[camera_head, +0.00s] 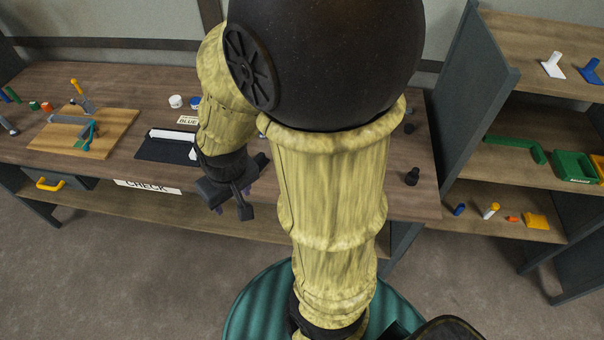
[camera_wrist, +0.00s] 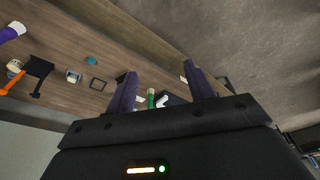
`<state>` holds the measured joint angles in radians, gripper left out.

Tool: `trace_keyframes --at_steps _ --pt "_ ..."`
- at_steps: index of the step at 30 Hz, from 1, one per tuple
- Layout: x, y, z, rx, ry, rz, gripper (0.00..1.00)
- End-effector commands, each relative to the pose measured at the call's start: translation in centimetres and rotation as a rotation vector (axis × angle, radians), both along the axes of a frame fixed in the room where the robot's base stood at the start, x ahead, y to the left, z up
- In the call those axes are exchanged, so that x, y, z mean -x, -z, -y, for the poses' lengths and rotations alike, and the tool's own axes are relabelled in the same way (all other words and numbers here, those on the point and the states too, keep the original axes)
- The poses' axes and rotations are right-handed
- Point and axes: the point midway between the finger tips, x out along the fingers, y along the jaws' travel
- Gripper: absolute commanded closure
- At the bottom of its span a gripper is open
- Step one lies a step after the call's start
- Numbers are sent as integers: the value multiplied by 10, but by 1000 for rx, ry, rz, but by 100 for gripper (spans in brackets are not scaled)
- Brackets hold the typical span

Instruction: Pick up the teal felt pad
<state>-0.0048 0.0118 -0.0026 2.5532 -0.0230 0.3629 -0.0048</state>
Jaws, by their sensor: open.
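A small teal piece (camera_wrist: 91,61) lies on the wooden bench in the wrist view, left of my fingers; it looks like the felt pad, but it is too small to be sure. In the head view I cannot pick it out clearly, and my arm hides part of the bench. A teal item (camera_head: 91,131) lies on the wooden board at the left; its kind is unclear. My gripper (camera_head: 232,207) appears in front of the bench's front edge in the head view. Its two fingers (camera_wrist: 160,70) are apart with nothing held between them.
The bench (camera_head: 120,85) carries a wooden board (camera_head: 112,142), a black mat (camera_head: 158,153) with a white bar, and small jars (camera_head: 176,101). A shelf unit (camera_head: 465,95) stands at the right.

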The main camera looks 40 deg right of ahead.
Motion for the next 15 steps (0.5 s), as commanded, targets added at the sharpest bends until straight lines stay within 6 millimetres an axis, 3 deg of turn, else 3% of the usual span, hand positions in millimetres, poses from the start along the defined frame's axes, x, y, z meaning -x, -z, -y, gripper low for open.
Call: trace_keyframes --at_steps 7,15 --pt "0 74 20 173 -295 -223 47" --pt "-25 163 80 542 -794 -603 47"
